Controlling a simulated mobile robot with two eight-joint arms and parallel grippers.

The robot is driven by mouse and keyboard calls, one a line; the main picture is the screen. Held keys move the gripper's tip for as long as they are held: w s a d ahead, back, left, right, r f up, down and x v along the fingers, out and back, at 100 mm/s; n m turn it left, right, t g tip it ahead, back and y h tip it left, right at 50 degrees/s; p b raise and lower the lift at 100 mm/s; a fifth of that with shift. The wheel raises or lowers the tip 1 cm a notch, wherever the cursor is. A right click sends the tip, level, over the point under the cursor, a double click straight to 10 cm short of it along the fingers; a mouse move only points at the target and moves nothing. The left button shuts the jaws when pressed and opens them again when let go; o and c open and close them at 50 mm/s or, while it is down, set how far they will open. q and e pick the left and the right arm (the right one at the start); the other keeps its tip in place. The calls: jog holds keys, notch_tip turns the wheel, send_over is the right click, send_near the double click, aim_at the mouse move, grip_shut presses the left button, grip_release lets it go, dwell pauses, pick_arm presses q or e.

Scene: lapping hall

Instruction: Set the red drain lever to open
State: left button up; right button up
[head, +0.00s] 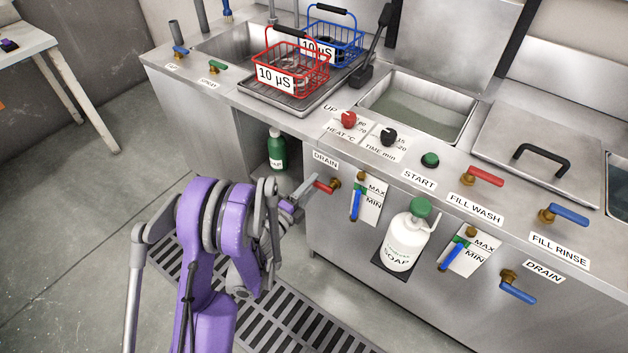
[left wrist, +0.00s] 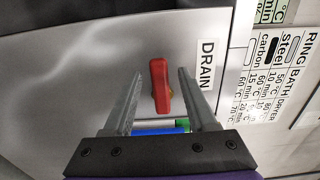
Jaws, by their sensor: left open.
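The red drain lever (head: 324,187) sticks out from a brass valve on the front of the steel counter, under the left DRAIN label (head: 326,161). Its handle points left and slightly down in the head view. My left gripper (head: 301,196) is open, just to the left of the handle's end. In the left wrist view the red lever (left wrist: 161,86) shows between the two spread fingers of the gripper (left wrist: 159,73), with gaps on both sides. I see no clear contact. My right gripper is in neither view.
A blue-handled level gauge (head: 356,203) and a white soap bottle (head: 407,240) are right of the lever. A blue drain lever (head: 518,293) is further right. A green bottle (head: 276,150) stands in the recess behind. A floor grate (head: 290,318) lies below.

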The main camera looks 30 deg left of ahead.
pick_arm(q)
jog(key=shift+w, duration=1.05)
grip_shut()
dwell(0.7)
